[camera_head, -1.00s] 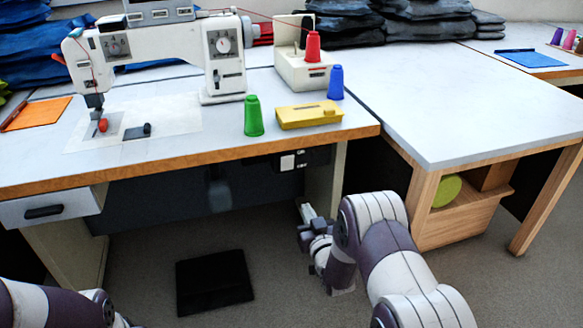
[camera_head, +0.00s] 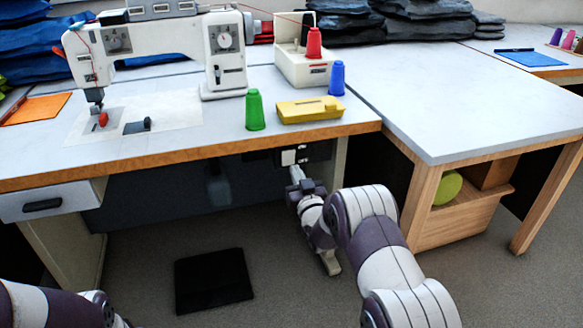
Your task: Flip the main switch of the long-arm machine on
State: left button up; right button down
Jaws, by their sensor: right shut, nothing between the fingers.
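The long-arm machine (camera_head: 160,45) is a white sewing machine on the left table. Under that table's front edge hangs a dark switch box (camera_head: 318,152) with a pale switch plate (camera_head: 288,157) on its left part. My right gripper (camera_head: 295,172) is shut and empty, pointing up just below the pale plate. Whether it touches the plate I cannot tell, and the switch's position is too small to read. My left arm shows at the bottom left corner; its gripper is out of view.
The table's wooden front edge (camera_head: 200,160) overhangs the switch box. A table leg (camera_head: 340,165) stands right of the box, and a wooden side table (camera_head: 470,110) beyond it. A black pedal (camera_head: 213,281) lies on the floor. Green (camera_head: 254,110) and blue (camera_head: 337,78) thread cones stand above.

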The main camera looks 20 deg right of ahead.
aim_at(288, 155)
jog(key=shift+w+a+r+b, duration=0.1)
jog(key=shift+w+b, duration=0.1)
jog(key=shift+w, duration=0.6)
jog(key=shift+w+d+r+b, duration=0.1)
jog(key=shift+w+r+b, duration=0.1)
jog(key=shift+w, duration=0.55)
jog(key=shift+w+a+r+b, duration=0.1)
jog(key=shift+w+b, duration=0.1)
jog(key=shift+w, duration=0.6)
